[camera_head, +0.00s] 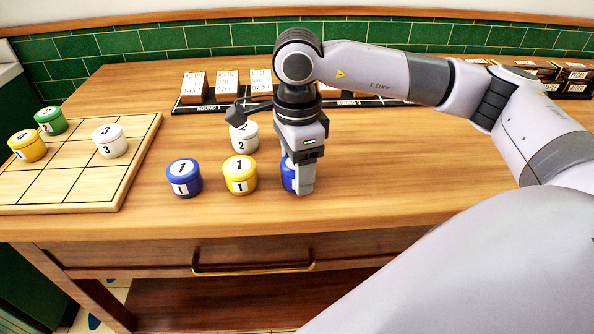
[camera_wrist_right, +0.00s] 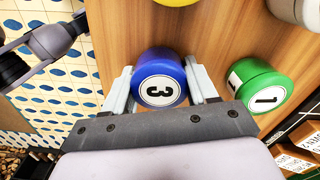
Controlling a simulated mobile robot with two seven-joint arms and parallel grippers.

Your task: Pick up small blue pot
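A blue pot marked 3 (camera_wrist_right: 158,82) stands on the wooden counter between the two fingers of my right gripper (camera_wrist_right: 160,84). The fingers are spread on either side of it, with only slight gaps visible. In the head view my right gripper (camera_head: 299,182) points straight down and hides most of this blue pot (camera_head: 288,176). Another blue pot marked 1 (camera_head: 184,178) stands to the left, apart from the gripper. My left gripper is not in view.
A yellow pot (camera_head: 240,176) stands close to the left of my right gripper, with a white pot (camera_head: 244,138) behind. A green pot (camera_wrist_right: 258,86) is near the gripper. A wooden grid board (camera_head: 75,188) is at left, and a card rack (camera_head: 212,106) stands behind.

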